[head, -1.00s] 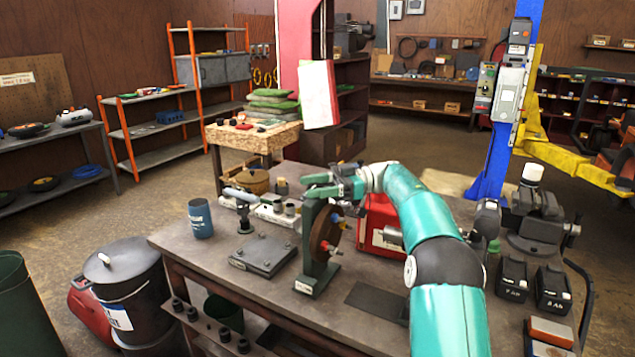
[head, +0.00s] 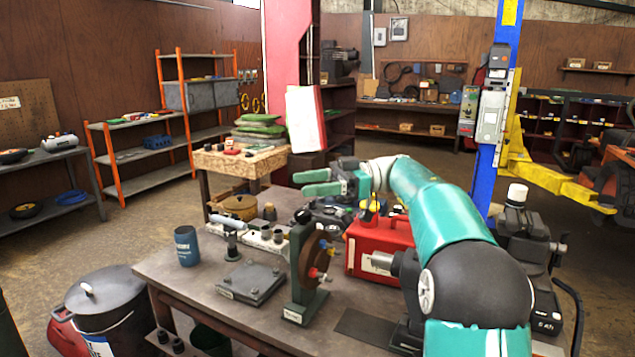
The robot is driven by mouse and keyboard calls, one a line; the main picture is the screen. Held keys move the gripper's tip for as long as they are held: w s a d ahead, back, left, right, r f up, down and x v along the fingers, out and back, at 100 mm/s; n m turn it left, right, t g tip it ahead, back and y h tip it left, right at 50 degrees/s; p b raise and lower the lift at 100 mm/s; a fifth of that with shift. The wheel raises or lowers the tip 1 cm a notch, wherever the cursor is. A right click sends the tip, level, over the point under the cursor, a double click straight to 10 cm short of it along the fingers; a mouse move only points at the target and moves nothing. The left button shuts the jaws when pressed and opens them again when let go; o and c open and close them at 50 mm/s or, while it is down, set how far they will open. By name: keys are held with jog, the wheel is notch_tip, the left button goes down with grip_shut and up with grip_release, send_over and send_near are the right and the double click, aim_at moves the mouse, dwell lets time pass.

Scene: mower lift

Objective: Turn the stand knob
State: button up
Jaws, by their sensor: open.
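A dark green stand (head: 299,270) stands upright on the workbench (head: 215,284). It carries a brown round disc (head: 312,254) on its right side. A red knob (head: 315,273) and a blue knob (head: 323,245) stick out from the disc. I cannot tell which one is the stand knob. My gripper (head: 304,184) is teal, open and empty, with its fingers pointing left. In the picture it is above the stand's top, apart from the knobs.
A red box (head: 377,243) sits right of the stand, close to my arm. A dark plate block (head: 252,281) and a blue cup (head: 187,246) are to the left. A blue lift post (head: 507,30) rises behind on the right.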

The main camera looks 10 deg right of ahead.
jog(key=shift+s+r, duration=0.3)
jog(key=shift+s, duration=0.45)
jog(key=shift+s+r, duration=0.35)
jog(key=shift+s, duration=0.35)
jog(key=shift+s+r, duration=0.3)
jog(key=shift+s, duration=0.45)
